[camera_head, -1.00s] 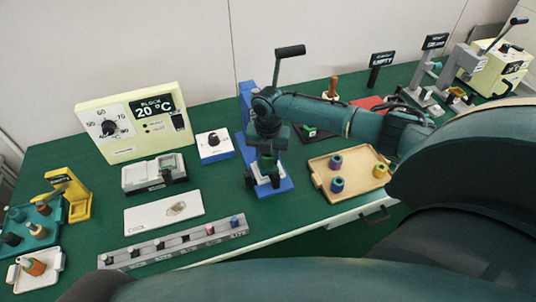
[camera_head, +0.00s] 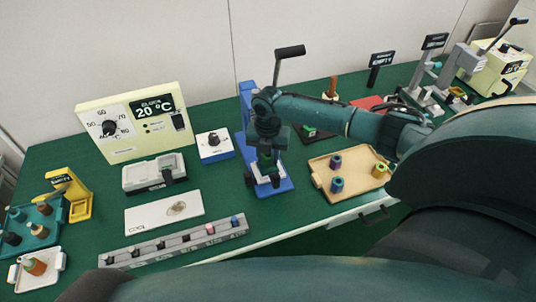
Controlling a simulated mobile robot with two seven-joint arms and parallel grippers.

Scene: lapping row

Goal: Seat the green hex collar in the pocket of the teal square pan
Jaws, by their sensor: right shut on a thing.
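My right gripper (camera_head: 264,172) points down over the base of a blue stand with a lever press (camera_head: 284,186). It is shut on a small dark green piece (camera_head: 265,158), which looks like the green hex collar; the fingers and wrist hide most of it. I cannot make out the teal square pan or its pocket clearly; a pale part shows beneath the fingers. A teal tray (camera_head: 52,240) with several pegs stands at the far left. My left gripper is not in view.
A tan tray (camera_head: 350,190) with purple, blue and yellow collars lies right of the stand. A small white box with a knob (camera_head: 214,146), a cream dial unit (camera_head: 130,125) and a grey rack (camera_head: 180,244) are to the left. Green table shows between them.

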